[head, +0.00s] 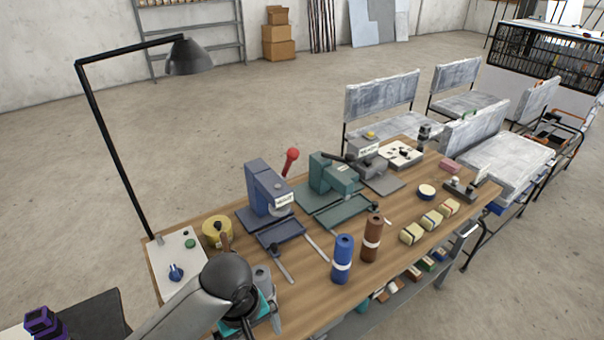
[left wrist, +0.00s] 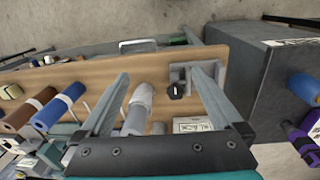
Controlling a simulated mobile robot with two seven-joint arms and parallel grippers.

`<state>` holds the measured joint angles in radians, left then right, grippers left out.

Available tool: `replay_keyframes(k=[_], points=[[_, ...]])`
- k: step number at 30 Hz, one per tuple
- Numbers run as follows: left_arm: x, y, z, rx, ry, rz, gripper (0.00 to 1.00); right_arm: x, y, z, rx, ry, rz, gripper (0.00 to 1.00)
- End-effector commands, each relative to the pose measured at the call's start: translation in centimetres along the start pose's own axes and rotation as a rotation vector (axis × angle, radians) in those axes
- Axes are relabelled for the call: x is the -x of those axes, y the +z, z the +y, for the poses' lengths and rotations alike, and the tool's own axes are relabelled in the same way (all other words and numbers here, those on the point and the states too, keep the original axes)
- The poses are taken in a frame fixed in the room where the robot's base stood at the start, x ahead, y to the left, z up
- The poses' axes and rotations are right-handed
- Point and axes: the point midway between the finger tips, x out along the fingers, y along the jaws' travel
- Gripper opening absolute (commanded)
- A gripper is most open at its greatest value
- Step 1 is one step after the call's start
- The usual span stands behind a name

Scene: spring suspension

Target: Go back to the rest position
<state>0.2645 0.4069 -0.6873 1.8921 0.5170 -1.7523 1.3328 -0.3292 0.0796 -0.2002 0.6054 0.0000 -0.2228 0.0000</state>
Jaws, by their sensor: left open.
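My left gripper (left wrist: 162,74) is open in the left wrist view, its two grey fingers spread over the wooden tabletop. Nothing is gripped between them. A grey-white cylinder (left wrist: 138,108) shows between the fingers, nearer the left one; I cannot tell how far below it is. In the head view my left arm comes in at the bottom, over the near left part of the workbench (head: 314,257), and its dark round joint hides much of the gripper. My right gripper is in neither view.
A control box (head: 178,262) and tall black lamp (head: 190,57) stand at the bench's left end. A blue press (head: 264,188) and green press (head: 330,177) stand behind. Blue (head: 342,260) and brown (head: 372,237) rolls stand upright near the front edge. Open floor lies beyond.

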Motion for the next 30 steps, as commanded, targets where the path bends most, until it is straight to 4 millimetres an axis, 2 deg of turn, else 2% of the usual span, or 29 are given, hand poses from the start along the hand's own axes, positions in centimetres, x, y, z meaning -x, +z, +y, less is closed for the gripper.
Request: replay_keyframes(k=[5,8,10,19,29,30], points=[[0.1,2.3,0.2,-0.152,0.087,0.009,1.0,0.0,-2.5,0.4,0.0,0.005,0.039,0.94],[0.3,3.4,-0.1,-0.247,0.135,0.03,1.0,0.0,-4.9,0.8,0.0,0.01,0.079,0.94],[0.5,4.2,-0.7,-0.318,0.164,0.056,1.0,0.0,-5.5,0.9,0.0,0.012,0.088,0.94],[2.0,5.3,-5.8,-0.562,0.152,0.205,1.0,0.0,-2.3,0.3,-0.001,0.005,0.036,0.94],[3.5,5.7,-11.8,-0.721,0.017,0.287,1.0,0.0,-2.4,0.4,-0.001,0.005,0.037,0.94],[2.9,5.6,-12.0,-0.732,0.008,0.287,1.0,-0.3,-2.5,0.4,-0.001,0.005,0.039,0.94]])
